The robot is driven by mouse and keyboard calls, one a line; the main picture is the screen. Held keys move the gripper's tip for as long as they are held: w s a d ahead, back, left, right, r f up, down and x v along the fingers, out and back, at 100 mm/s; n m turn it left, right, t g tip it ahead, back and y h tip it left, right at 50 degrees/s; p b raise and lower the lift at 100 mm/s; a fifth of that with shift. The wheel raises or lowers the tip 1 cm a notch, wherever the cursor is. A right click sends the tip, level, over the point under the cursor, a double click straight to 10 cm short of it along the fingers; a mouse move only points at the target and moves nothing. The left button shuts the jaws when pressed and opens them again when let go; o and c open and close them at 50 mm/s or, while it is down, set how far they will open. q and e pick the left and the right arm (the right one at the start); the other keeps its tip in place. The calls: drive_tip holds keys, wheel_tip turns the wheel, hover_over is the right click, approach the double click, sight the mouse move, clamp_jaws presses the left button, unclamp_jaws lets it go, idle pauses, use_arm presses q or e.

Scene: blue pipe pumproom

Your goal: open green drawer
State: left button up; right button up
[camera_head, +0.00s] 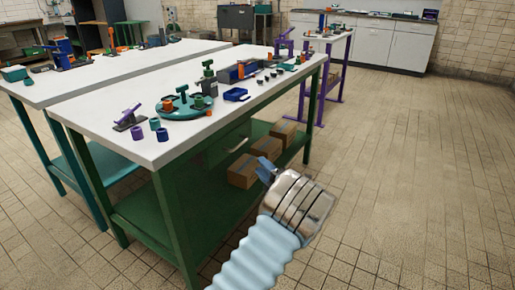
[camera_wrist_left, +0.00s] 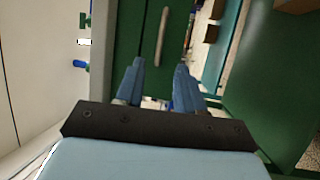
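The green drawer (camera_head: 228,141) sits under the white top of the green workbench, and its front looks flush with the frame. In the left wrist view the green drawer front (camera_wrist_left: 150,18) carries a pale bar handle (camera_wrist_left: 162,38). My left gripper (camera_head: 264,168) is in front of the bench, to the right of the drawer in the head view. In the left wrist view its two blue fingers (camera_wrist_left: 159,78) are apart with nothing between them. The handle lies beyond the fingertips, in line with the gap, and appears apart from them. My right gripper is not in view.
Cardboard boxes (camera_head: 262,160) stand on the bench's green lower shelf (camera_head: 150,212). Another bench stands at left. The tiled floor (camera_head: 410,170) at right is clear.

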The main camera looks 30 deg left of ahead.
use_arm(q)
drive_tip(key=p+x, duration=0.1)
drive_tip(key=x, duration=1.1)
drive_tip(key=shift+a+p, duration=0.15)
drive_tip(key=shift+p, duration=0.25)
drive_tip(key=shift+w, duration=0.1)
drive_tip(key=shift+c, duration=0.4)
clamp_jaws()
